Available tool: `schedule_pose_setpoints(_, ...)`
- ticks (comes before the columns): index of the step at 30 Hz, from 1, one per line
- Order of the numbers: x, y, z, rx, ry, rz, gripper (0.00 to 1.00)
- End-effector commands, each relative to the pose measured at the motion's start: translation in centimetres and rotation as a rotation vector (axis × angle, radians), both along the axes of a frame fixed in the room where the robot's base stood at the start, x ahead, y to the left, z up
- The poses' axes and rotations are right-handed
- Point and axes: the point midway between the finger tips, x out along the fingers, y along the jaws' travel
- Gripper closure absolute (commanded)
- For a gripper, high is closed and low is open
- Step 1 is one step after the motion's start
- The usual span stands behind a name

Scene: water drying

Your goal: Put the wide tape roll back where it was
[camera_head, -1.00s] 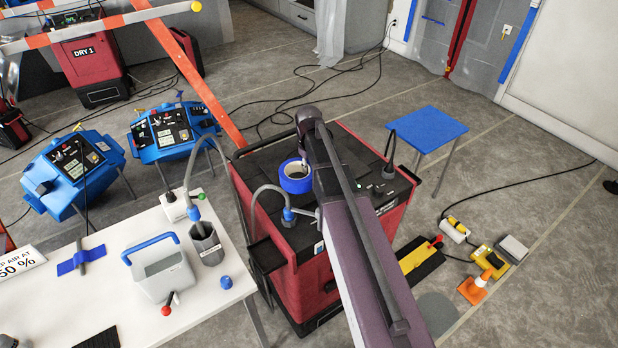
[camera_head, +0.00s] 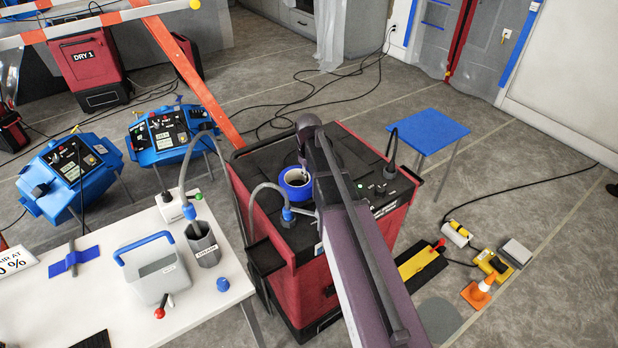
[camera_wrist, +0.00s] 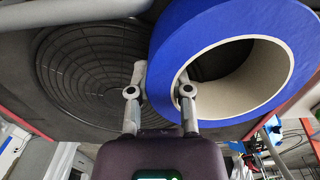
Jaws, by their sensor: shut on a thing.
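The wide tape roll is a blue ring with a pale cardboard core (camera_head: 295,192). It is over the dark top of the red machine (camera_head: 262,163), and it also fills the upper right of the wrist view (camera_wrist: 200,25). My gripper (camera_wrist: 161,85) is shut on the near wall of the roll, with one finger outside the ring and the other at its inner opening. In the head view my arm hides part of the roll's right side and most of the gripper. I cannot tell whether the roll touches the machine top.
A round black grille (camera_wrist: 85,70) is in the machine top beside the roll. A grey hose (camera_head: 262,190) with a blue end stands left of the roll. A white table (camera_head: 205,298) with a grey caddy (camera_head: 158,275) and a grey cup (camera_head: 203,245) is at lower left.

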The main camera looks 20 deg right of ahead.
Motion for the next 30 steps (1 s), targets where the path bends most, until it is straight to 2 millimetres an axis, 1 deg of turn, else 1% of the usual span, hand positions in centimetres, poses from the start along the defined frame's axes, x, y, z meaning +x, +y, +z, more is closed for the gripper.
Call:
schedule_pose_setpoints(8, -0.01, 0.01, -0.05, 0.000, 0.000, 0.000, 1.00)
schedule_pose_setpoints(9, -0.01, 0.01, -0.01, 0.000, 0.000, 0.000, 0.65)
schedule_pose_setpoints(12, -0.01, 0.01, 0.00, 0.000, 0.000, 0.000, 0.40)
schedule_pose_setpoints(23, -0.01, 0.00, 0.02, 0.000, 0.000, 0.000, 0.40)
schedule_pose_setpoints(30, -0.01, -0.01, 0.62, 0.000, 0.000, 0.000, 0.40)
